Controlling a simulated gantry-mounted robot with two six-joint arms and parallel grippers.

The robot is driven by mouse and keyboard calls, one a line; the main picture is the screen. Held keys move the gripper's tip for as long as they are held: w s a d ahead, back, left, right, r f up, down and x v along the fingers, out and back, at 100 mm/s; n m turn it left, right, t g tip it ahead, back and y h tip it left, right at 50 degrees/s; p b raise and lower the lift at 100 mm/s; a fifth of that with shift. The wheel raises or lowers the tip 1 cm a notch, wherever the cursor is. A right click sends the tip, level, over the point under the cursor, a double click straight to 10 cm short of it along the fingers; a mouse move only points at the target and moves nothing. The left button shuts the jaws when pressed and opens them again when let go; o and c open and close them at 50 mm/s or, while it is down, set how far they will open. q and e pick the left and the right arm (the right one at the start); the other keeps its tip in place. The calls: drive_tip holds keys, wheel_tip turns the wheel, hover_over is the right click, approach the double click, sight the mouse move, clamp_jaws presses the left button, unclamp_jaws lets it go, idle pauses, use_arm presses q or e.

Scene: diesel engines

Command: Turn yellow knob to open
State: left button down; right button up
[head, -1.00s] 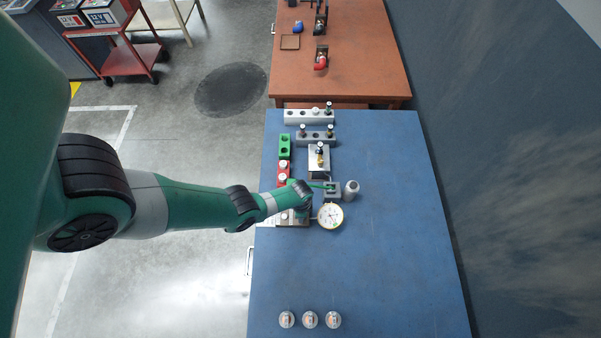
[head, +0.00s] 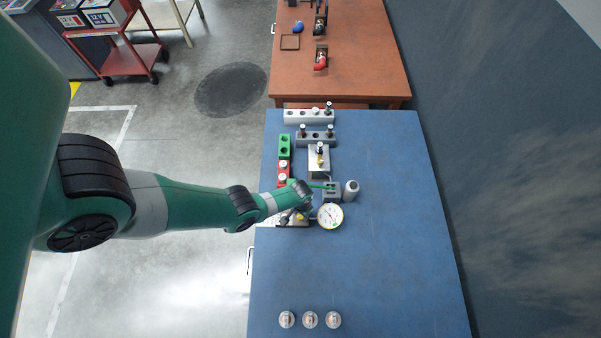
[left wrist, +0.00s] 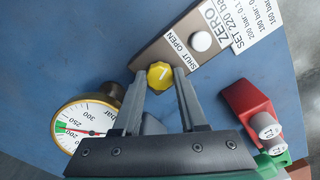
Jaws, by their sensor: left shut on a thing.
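The yellow knob (left wrist: 159,75) shows in the left wrist view, on a brown block (left wrist: 150,50) with a "SHUT OPEN" label (left wrist: 180,51). A pale mark runs across the knob's top. My left gripper (left wrist: 158,80) has one finger on each side of the knob and is shut on it. In the head view my left gripper (head: 303,208) is over the left side of the blue bench, largely hidden by its own arm. The round dial gauge (left wrist: 85,123) sits beside the block; it also shows in the head view (head: 330,215). My right gripper is not in view.
A white button (left wrist: 201,40) sits by the "ZERO" label. A red block (left wrist: 245,104) with white-capped plugs is close to the gripper. In the head view, a grey bottle (head: 351,190) stands near the gauge. The blue bench (head: 400,260) is clear at right.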

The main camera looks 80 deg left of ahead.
use_arm(q)
drive_tip(key=n, duration=0.4)
drive_tip(key=shift+n, duration=0.3)
idle(0.3)
drive_tip(key=shift+c, duration=2.2)
unclamp_jaws()
